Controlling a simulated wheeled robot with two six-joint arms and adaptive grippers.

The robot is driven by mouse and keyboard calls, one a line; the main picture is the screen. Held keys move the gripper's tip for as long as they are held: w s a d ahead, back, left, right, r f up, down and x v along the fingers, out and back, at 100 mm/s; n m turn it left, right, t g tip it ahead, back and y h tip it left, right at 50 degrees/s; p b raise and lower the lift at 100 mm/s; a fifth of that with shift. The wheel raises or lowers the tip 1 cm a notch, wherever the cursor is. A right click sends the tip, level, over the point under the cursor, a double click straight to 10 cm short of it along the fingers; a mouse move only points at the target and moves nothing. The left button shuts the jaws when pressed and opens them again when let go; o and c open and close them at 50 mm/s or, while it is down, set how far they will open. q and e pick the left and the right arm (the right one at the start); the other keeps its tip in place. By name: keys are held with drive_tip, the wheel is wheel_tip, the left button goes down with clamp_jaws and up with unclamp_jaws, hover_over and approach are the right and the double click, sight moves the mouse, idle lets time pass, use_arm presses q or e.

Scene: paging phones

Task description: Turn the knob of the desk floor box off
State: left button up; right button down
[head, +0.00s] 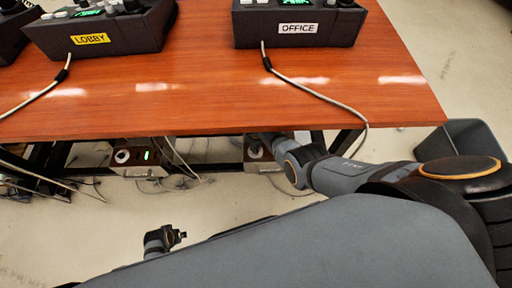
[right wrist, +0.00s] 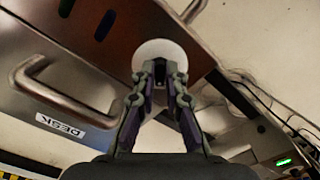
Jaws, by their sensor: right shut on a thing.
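The desk floor box, labelled DESK (right wrist: 62,122), fills the left of the right wrist view. It has a brown top face, metal handles and a round white knob (right wrist: 160,50). My right gripper (right wrist: 160,68) is shut on the knob, its fingertips covering the lower part. In the head view my right arm reaches under the table to a floor box (head: 257,166); the right gripper (head: 268,141) is partly hidden there. What looks like my left gripper (head: 174,237) is low over the floor, too small to tell open from shut.
Another floor box (head: 134,171) with a white knob and green light stands left under the wooden table (head: 230,110). Cables trail around it. Paging phones labelled LOBBY (head: 100,35) and OFFICE (head: 297,30) stand on top. A grey bin (head: 480,135) stands right.

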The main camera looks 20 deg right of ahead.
drive_tip(key=shift+n, duration=0.5)
idle(0.3)
drive_tip(key=c, duration=1.4)
unclamp_jaws()
wheel_tip(320, 180, up, 12)
